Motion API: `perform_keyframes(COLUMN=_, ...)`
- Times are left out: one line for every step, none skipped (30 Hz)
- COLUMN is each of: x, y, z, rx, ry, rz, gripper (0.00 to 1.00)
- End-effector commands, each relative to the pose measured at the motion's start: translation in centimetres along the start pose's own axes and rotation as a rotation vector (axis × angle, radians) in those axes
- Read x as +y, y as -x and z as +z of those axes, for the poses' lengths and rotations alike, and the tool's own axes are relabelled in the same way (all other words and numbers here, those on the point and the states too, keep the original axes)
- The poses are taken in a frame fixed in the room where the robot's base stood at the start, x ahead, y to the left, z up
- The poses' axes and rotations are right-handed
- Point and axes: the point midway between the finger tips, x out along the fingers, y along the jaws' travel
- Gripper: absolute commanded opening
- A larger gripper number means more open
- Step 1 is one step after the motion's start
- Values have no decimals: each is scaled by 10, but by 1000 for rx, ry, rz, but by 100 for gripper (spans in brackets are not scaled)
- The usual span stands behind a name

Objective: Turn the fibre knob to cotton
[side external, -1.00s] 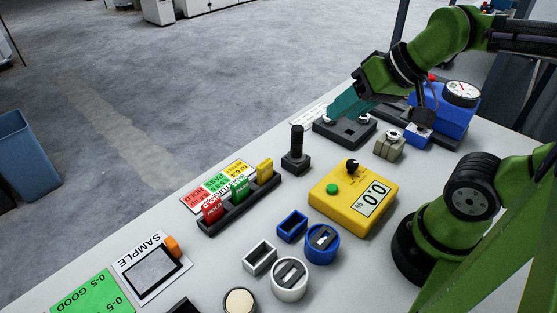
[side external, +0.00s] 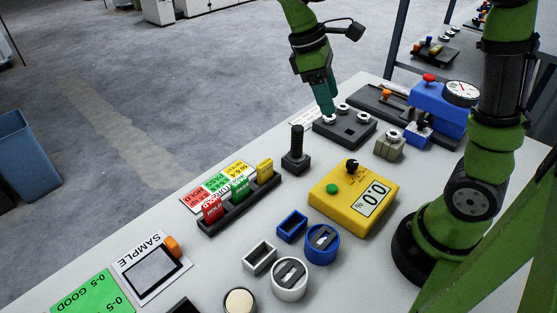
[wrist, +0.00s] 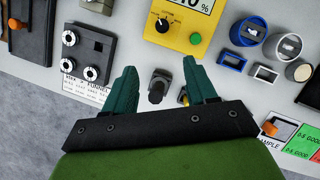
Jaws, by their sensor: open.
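The yellow meter (side external: 352,198) sits on the table with a small black knob (side external: 352,166), a green button and a display. In the wrist view, the black knob (wrist: 162,25) is on the yellow body near the top, with small marks around it too fine to read. My gripper (side external: 329,114) is open, pointing down near the dark block with white round sockets, apart from the knob. In the wrist view, my gripper (wrist: 160,64) has its teal fingers spread, nothing held, with the meter beyond the fingertips.
A black upright handle (side external: 297,145) stands left of the meter; it shows between the fingers in the wrist view (wrist: 160,85). The dark socket block (side external: 345,131) is behind the meter. Blue cup (side external: 322,250) and white cup (side external: 289,285) stand in front. A card rack (side external: 240,205) lies left.

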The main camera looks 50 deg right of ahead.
Motion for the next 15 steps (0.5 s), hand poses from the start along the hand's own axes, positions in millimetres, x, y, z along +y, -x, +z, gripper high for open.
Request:
perform_keyframes(x=-2, y=-1, z=2, rx=-12, ry=19, rz=-9, gripper=56)
perform_keyframes(x=-3, y=-2, z=3, rx=-14, ry=27, rz=-13, gripper=56)
perform_keyframes(x=-3, y=-4, z=3, rx=-15, ry=34, rz=-14, gripper=56)
perform_keyframes(x=-3, y=-7, z=3, rx=-16, ry=37, rz=-15, gripper=56)
perform_keyframes(x=-3, y=-10, z=3, rx=-16, ry=38, rz=-15, gripper=56)
perform_keyframes(x=-3, y=-14, z=3, rx=-16, ry=39, rz=-16, gripper=56)
perform_keyframes(x=-3, y=-19, z=4, rx=-16, ry=39, rz=-16, gripper=56)
perform_keyframes(x=-4, y=-24, z=4, rx=-17, ry=38, rz=-16, gripper=56)
perform_keyframes(x=-4, y=-31, z=4, rx=-17, ry=38, rz=-17, gripper=56)
perform_keyframes(x=-4, y=-38, z=4, rx=-17, ry=37, rz=-17, gripper=56)
perform_keyframes(x=-4, y=-44, z=4, rx=-17, ry=38, rz=-16, gripper=56)
perform_keyframes(x=-4, y=-53, z=4, rx=-17, ry=37, rz=-18, gripper=56)
perform_keyframes(x=-5, y=-60, z=5, rx=-17, ry=37, rz=-17, gripper=56)
perform_keyframes(x=-4, y=-66, z=5, rx=-17, ry=37, rz=-17, gripper=56)
perform_keyframes(x=-5, y=-75, z=5, rx=-17, ry=37, rz=-18, gripper=56)
